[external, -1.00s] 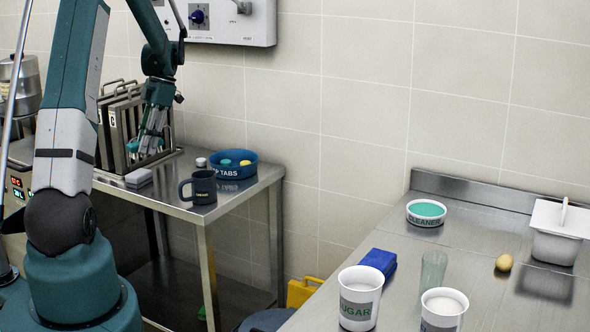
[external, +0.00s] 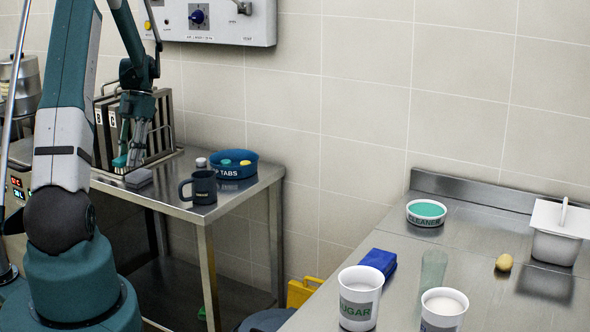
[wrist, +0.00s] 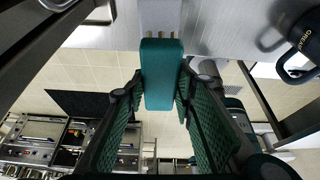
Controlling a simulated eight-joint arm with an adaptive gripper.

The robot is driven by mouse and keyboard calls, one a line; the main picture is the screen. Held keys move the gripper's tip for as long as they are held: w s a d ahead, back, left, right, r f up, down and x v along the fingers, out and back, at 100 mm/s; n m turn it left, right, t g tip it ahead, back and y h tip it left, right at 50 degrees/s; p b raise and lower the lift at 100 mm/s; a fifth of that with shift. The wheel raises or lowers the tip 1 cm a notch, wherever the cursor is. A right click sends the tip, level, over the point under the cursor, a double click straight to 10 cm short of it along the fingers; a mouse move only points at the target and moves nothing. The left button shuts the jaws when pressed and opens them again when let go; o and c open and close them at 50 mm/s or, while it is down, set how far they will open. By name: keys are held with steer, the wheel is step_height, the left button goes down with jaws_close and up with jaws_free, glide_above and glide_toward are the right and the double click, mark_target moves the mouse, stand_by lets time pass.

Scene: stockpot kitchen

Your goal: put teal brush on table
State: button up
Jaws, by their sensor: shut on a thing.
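The teal brush (wrist: 162,75) is between the two green-padded fingers of my gripper (wrist: 158,92) in the wrist view, and the fingers are shut on it. In the external view my gripper (external: 133,150) hangs over the left part of the steel table (external: 232,196), beside the rack. The brush shows there as a small teal patch (external: 119,161) at the fingertips, partly hidden. I cannot tell if it touches the table.
A grey block (external: 138,178) lies just below my gripper. A rack of dark panels (external: 104,130) stands behind it. A dark mug (external: 203,187) and a blue bowl (external: 233,172) stand to the right. The second counter (external: 455,262) holds cups and a cleaner bowl (external: 426,213).

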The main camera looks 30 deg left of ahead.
steer(key=shift+w, duration=0.15)
steer(key=shift+w+f, duration=0.5)
steer(key=shift+w, duration=2.75)
steer(key=shift+w+f, duration=0.55)
steer(key=shift+w, duration=2.65)
steer(key=shift+w+f, duration=0.5)
steer(key=shift+w, duration=2.75)
steer(key=shift+f, duration=1.6)
steer(key=shift+w+f, duration=0.2)
steer(key=shift+f, duration=0.15)
steer(key=shift+f+b, duration=0.15)
steer(key=shift+b, duration=0.2)
